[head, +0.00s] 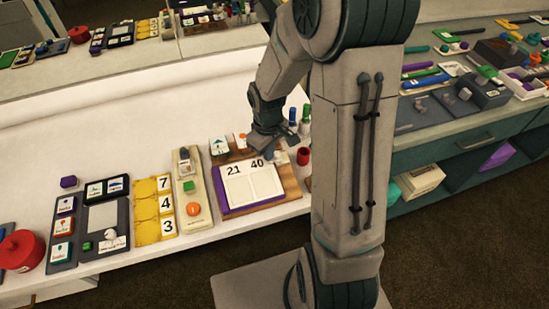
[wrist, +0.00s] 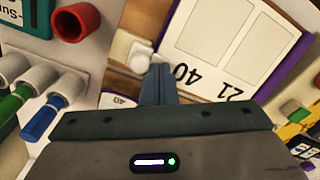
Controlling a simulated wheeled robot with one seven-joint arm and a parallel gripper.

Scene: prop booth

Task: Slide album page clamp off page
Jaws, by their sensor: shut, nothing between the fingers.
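The album page (head: 250,185) is white with two blank panels and the numbers 21 and 40. It lies on a purple album (head: 221,192) on a wooden board (head: 288,183); the page also shows upside down in the wrist view (wrist: 193,68). A small white knobbed piece (wrist: 140,55), perhaps the clamp, sits beside the page at the 40 end. My gripper (head: 271,148) is low over the board's back right part. Its fingers (wrist: 158,72) are shut and empty, their tips close to the white piece and the 40. Whether they touch is unclear.
A red cup (head: 303,156) stands right of the board, with blue and green markers (head: 306,113) behind it. Picture cards (head: 219,146) lie at the board's back edge. A yellow number board (head: 154,208) and other props stand to the left.

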